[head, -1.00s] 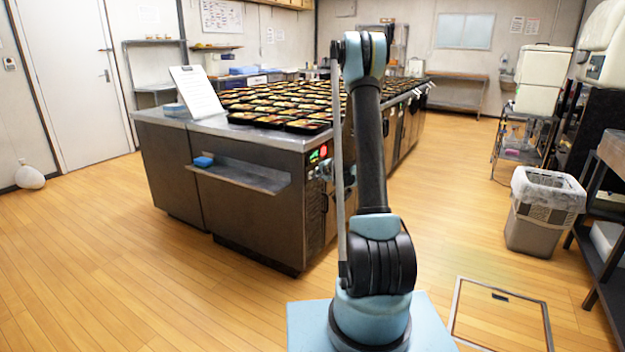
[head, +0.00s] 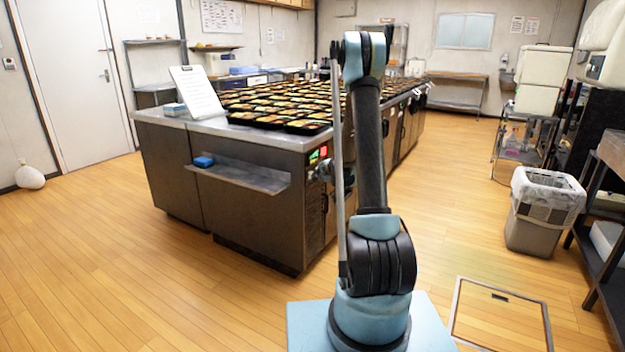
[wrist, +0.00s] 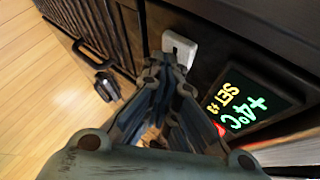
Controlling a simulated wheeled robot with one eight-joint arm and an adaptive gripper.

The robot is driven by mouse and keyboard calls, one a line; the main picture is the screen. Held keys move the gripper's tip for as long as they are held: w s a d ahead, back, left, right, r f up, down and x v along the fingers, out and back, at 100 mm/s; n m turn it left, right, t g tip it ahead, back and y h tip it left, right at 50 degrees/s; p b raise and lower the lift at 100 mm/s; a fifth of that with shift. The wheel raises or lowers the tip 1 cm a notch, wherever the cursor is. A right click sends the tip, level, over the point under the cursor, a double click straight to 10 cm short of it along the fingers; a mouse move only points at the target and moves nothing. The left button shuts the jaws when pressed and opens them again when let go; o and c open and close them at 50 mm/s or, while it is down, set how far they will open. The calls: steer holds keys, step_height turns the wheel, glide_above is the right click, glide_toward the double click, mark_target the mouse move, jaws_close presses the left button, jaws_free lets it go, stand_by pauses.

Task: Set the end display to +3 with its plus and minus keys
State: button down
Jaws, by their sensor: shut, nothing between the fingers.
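The end display (wrist: 242,103) is lit at the right of the wrist view, its text turned on its side. It reads +4°C in large green figures, with a smaller yellow SET line that appears to read +3. In the head view the display (head: 314,157) is a small green patch on the counter's end. My gripper (wrist: 170,64) is shut and empty. Its fingertips are just below a small white fitting (wrist: 180,47) beside the display; I cannot tell whether they touch it. The plus and minus keys cannot be made out; the gripper may cover them.
A red lit patch (head: 323,152) is beside the display. A black handle (wrist: 92,52) and a dark latch-like fitting (wrist: 106,85) are on the counter front. The steel counter (head: 250,139) carries many bento trays (head: 306,127). A side shelf (head: 240,177) juts out left of the display. Floor is clear around the counter.

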steer(key=shift+s+d, duration=0.4)
steer(key=shift+d, duration=0.15)
steer(key=shift+s+d, duration=0.75)
steer(key=shift+d, duration=0.3)
steer(key=shift+s+d, duration=0.75)
steer(key=shift+d, duration=0.25)
